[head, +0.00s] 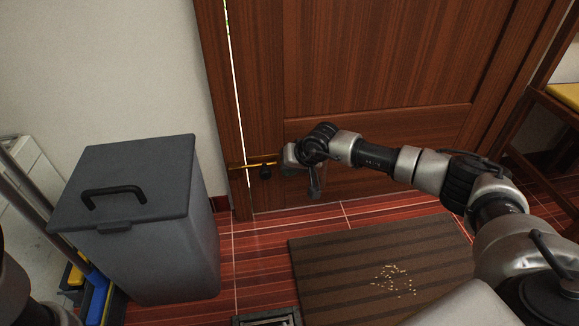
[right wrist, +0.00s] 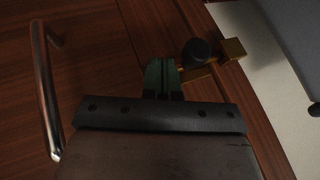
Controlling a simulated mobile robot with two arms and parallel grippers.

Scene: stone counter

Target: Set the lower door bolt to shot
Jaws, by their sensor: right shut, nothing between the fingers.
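The lower door bolt (head: 258,164) is a thin brass bar low on the brown wooden door (head: 375,60), with a black knob (head: 265,172). In the head view its bar spans the bright gap at the door's left edge; how far it sits in the keeper is too small to tell. In the right wrist view the black knob (right wrist: 195,51) stands beside a brass block (right wrist: 233,49). My right gripper (head: 283,163) is at the door just right of the knob. Its green fingertips (right wrist: 162,76) are together and empty, apart from the knob. My left gripper is out of view.
A grey lidded bin (head: 150,240) stands left of the bolt. A dark striped mat (head: 350,270) lies on the red floor. A metal bar handle (right wrist: 45,90) is left of the gripper in the wrist view. A wooden chair or shelf (head: 545,105) stands at right.

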